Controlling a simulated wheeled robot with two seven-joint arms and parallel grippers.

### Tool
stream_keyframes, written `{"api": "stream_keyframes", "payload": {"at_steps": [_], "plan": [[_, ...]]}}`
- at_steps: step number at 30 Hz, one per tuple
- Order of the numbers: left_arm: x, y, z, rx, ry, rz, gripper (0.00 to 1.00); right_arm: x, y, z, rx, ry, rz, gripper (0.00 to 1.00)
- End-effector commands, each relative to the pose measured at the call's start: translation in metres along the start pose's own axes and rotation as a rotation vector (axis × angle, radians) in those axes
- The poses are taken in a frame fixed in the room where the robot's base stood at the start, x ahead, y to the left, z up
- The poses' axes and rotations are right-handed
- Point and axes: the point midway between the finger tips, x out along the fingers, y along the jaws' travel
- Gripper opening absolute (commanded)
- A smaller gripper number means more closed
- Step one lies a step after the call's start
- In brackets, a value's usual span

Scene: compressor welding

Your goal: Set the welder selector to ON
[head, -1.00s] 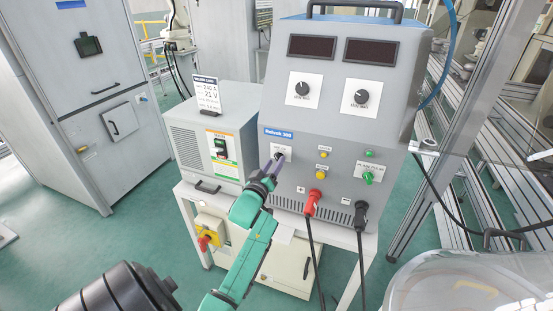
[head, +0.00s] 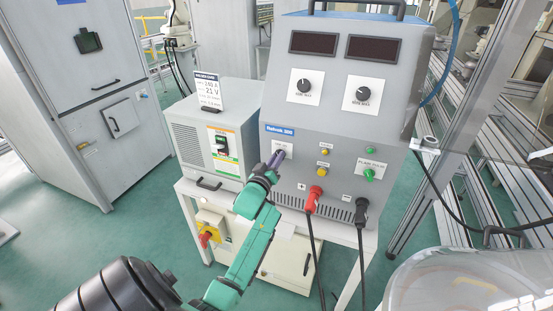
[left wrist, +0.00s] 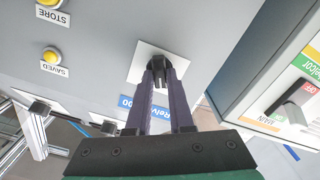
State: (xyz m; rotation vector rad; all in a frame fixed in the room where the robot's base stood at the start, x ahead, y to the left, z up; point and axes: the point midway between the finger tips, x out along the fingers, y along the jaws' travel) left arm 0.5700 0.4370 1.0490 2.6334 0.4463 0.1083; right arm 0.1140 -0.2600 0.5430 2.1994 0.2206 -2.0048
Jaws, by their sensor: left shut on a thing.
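The welder (head: 330,115) is a grey box with two dark displays on a white stand. Its selector (left wrist: 158,68) is a black knob on a white plate at the lower left of the front. My left gripper (head: 277,157) reaches the selector from the front. In the left wrist view its two purple fingers (left wrist: 160,80) are shut on the black knob, one on each side. The fingers hide part of the knob and its label, so I cannot read which position it points to. My right gripper is not in view.
A smaller unit with a MAIN switch (head: 219,143) stands left of the welder, near my left wrist. Red (head: 314,197) and black (head: 361,207) cable plugs sit low on the welder. Yellow STORE (left wrist: 50,4) and SAVED (left wrist: 52,54) buttons are beside the selector.

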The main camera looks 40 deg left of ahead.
Motion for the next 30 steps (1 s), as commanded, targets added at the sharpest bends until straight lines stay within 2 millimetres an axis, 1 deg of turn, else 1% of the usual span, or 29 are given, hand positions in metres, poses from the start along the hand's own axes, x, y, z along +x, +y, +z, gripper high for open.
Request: {"api": "stream_keyframes", "payload": {"at_steps": [8, 24, 30], "plan": [[0.000, 0.001, 0.001, 0.168, 0.000, 0.000, 0.00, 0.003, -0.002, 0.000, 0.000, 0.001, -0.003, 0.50], [0.000, 0.003, 0.002, 0.668, 0.001, 0.000, 0.00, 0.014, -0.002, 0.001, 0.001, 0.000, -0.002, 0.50], [0.000, 0.003, 0.003, 0.823, 0.000, 0.000, 0.00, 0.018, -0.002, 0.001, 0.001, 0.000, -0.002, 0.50]]}}
